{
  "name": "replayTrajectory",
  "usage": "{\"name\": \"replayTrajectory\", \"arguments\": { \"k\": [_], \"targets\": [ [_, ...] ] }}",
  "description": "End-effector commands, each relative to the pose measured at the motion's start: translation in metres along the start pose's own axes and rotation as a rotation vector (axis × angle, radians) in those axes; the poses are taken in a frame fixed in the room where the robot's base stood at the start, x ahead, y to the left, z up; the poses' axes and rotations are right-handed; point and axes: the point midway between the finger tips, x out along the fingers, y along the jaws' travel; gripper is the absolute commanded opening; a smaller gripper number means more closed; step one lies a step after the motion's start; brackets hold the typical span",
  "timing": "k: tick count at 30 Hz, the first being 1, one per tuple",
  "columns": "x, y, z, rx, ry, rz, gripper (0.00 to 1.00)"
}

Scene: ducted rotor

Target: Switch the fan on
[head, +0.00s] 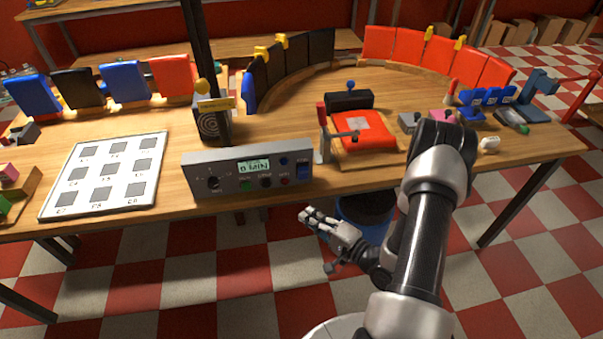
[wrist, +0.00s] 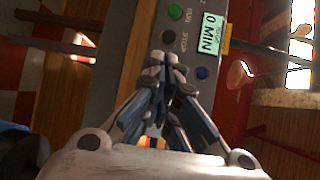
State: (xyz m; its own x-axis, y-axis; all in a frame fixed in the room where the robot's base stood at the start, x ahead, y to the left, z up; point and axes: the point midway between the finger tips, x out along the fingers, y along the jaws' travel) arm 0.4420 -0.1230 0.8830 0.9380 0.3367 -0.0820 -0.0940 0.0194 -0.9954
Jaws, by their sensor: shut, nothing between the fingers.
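A grey control box (head: 240,186) stands at the table's front edge. My gripper (head: 308,215) is shut and empty, in front of and below the box's right end. Its fingers hide part of the panel in the wrist view.
A red-handled clamp (head: 322,130) stands right of the control box, beside a red pad (head: 362,131). A white grid board (head: 108,174) lies at left. A dark post (head: 198,45) rises behind the grille box. The floor before the table is open.

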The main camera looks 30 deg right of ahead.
Motion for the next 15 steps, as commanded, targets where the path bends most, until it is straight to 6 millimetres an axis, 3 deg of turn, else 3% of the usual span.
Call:
{"name": "replayTrajectory", "arguments": {
  "k": [9,15],
  "targets": [
    [0.002,-0.001,-0.001,-0.004,0.000,0.002,0.00],
    [0.014,-0.011,-0.010,-0.008,-0.003,0.002,0.00]
  ]
}}
